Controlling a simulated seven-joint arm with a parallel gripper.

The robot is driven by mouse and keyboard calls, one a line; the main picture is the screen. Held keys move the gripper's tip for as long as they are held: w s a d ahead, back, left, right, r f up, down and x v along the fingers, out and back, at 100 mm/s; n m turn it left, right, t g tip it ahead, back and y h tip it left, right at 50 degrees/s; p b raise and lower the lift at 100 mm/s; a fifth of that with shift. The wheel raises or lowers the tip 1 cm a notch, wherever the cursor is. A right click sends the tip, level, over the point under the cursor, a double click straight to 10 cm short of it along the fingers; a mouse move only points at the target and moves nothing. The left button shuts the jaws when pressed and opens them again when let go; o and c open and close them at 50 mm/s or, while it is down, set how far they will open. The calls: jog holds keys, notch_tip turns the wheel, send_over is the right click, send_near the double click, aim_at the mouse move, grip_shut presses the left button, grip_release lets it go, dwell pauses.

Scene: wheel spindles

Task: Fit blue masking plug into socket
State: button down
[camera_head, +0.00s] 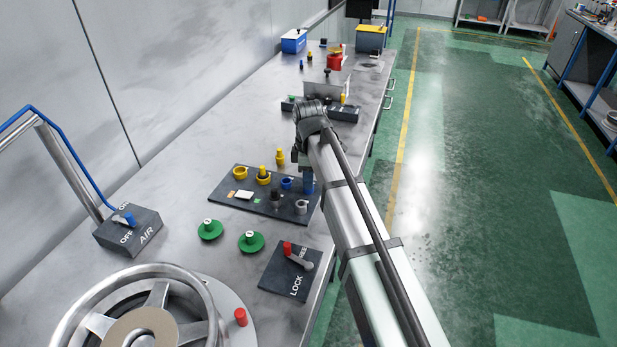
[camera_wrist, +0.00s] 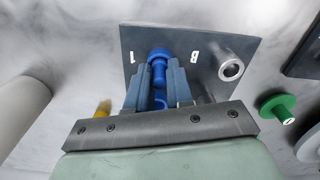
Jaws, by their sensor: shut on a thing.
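My gripper (camera_wrist: 158,80) is shut on the blue masking plug (camera_wrist: 158,58), whose rounded head and narrower stem show between the blue-grey fingers in the wrist view. More blue (camera_wrist: 160,103) shows lower between the fingers; I cannot tell whether it is plug or socket. A blue ring socket (camera_head: 286,183) stands on the board just left of the fingers. I cannot tell whether the plug touches a socket.
The board also holds a yellow ring (camera_head: 240,173), a yellow plug in its socket (camera_head: 263,175), a black piece (camera_head: 275,197) and a grey ring (camera_head: 300,206). Green knobs (camera_head: 210,229) and a LOCK lever box (camera_head: 290,268) lie nearer. Dark trays (camera_head: 343,112) stand beyond.

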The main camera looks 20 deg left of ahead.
jog(key=shift+f, duration=0.15)
jog(key=c, duration=1)
grip_release()
notch_tip(320, 180, up, 12)
jog(key=shift+r, duration=0.2)
